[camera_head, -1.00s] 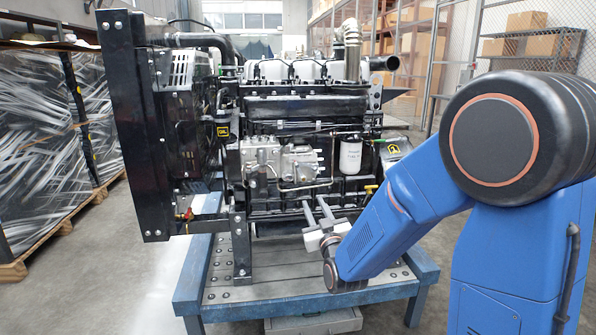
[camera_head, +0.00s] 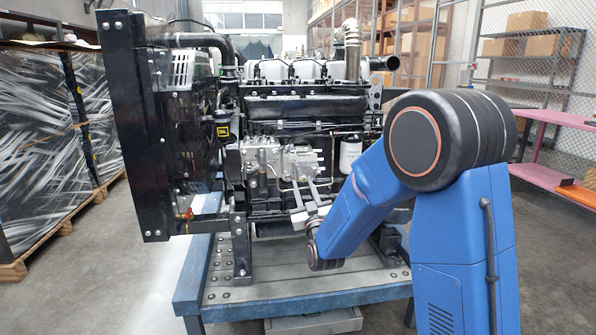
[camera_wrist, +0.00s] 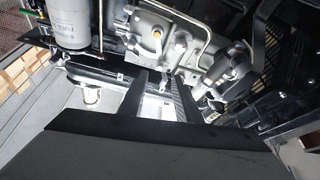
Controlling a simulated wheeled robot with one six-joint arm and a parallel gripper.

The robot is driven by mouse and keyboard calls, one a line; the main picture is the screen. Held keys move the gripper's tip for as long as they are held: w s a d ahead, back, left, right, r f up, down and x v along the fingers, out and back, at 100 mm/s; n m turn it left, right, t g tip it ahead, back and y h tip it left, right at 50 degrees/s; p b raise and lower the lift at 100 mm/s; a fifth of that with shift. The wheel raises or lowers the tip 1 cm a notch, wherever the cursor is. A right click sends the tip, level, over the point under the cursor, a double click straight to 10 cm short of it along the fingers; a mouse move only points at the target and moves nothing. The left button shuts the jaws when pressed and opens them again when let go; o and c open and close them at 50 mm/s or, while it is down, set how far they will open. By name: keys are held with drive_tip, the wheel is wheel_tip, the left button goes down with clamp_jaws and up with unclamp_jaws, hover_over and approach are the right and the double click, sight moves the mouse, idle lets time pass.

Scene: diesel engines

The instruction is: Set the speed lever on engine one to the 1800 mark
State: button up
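The diesel engine (camera_head: 305,108) stands on a metal-topped bench, its near side facing me. The silvery injection pump (camera_head: 262,158) is on that side; it also shows in the wrist view (camera_wrist: 150,38). I cannot make out the speed lever or an 1800 mark at this size. My gripper (camera_head: 304,184) is in front of the engine, just below and right of the pump. In the wrist view, my gripper (camera_wrist: 160,75) has two dark fingers apart with nothing between them. I cannot tell whether a fingertip touches the engine.
A white fuel filter (camera_head: 350,157) hangs right of the pump. The radiator frame (camera_head: 130,110) stands at the engine's left. The blue bench edge (camera_head: 300,296) is below my gripper. A pink table (camera_head: 560,182) is at right. Wrapped pallets (camera_head: 40,140) stand at left.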

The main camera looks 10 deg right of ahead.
sight(298, 167)
drive_tip(key=x, duration=0.8)
drive_tip(key=shift+w, duration=0.25)
clamp_jaws()
